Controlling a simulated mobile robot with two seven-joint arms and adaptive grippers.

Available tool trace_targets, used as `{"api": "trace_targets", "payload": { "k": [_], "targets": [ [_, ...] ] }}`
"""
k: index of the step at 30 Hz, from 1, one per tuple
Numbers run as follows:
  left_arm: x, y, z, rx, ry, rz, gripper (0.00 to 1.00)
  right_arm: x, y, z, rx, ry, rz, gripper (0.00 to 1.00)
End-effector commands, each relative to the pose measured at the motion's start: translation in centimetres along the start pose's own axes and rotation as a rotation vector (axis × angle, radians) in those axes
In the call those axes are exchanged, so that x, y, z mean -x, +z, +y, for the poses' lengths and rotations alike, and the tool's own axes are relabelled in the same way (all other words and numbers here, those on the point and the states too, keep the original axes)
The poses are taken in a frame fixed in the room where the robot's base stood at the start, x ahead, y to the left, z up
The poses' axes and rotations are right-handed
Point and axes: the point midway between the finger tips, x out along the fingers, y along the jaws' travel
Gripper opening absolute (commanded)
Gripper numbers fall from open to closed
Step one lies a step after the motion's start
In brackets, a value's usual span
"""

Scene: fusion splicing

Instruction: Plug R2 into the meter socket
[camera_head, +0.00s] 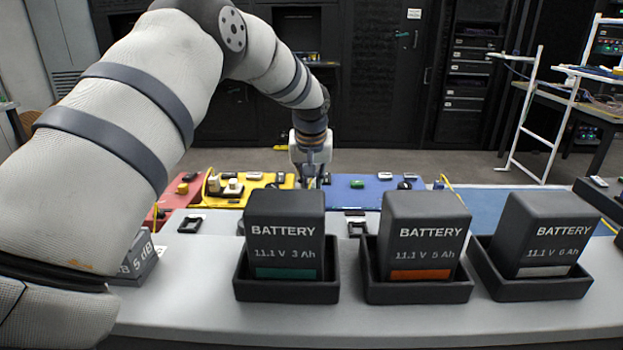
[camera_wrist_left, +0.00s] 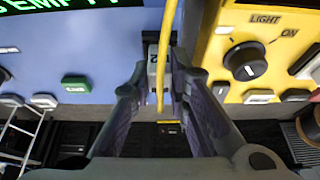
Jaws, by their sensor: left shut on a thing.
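My left gripper (camera_head: 312,178) reaches down behind the batteries, at the border between the yellow and blue panels. In the left wrist view its fingers (camera_wrist_left: 160,85) are shut on a small grey plug (camera_wrist_left: 158,68) with a dark mark that looks like a 2. A yellow cable (camera_wrist_left: 163,50) passes in front of the plug, between the fingers. The blue panel (camera_head: 340,192) lies to the right of the gripper in the head view. I cannot make out the meter socket. My right gripper is not in view.
Three batteries (camera_head: 284,228) stand in black trays (camera_head: 285,291) on the grey table (camera_head: 200,310). The yellow panel (camera_wrist_left: 225,70) carries a black LIGHT knob (camera_wrist_left: 245,65). The blue panel has a green button (camera_wrist_left: 74,86). A red panel (camera_head: 170,200) lies at left.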

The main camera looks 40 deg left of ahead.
Motion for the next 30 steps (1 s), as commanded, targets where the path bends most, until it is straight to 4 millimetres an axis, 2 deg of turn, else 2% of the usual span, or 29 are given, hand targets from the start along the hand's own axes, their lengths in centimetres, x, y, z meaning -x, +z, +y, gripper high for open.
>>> {"api": "trace_targets", "payload": {
  "k": [4, 5, 6, 8, 16, 19, 27, 30],
  "targets": [
    [-0.1, 0.0, 0.0, 0.0, 0.0, 0.0, 0.0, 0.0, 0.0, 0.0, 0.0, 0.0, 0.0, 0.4],
    [-0.1, 0.0, 0.0, 0.0, 0.0, 0.0, 0.18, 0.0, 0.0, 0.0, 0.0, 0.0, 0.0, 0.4],
    [-0.1, 0.0, 0.0, 0.0, 0.0, 0.0, 0.27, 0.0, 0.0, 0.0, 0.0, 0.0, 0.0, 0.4],
    [-0.1, 0.0, 0.0, 0.0, 0.0, 0.0, 0.39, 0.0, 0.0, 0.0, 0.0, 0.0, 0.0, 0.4],
    [0.0, 0.0, 0.0, 0.0, 0.0, 0.001, 0.39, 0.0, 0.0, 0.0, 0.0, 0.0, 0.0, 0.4],
    [1.0, 0.0, 0.1, -0.001, 0.002, 0.002, 0.39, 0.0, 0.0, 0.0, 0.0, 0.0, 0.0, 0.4],
    [8.1, -0.1, 0.1, -0.001, 0.002, 0.005, 0.39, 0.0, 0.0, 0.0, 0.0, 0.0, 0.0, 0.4],
    [10.1, 0.0, 0.0, 0.0, 0.001, 0.004, 0.39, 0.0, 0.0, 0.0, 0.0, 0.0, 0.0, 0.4]
  ]
}}
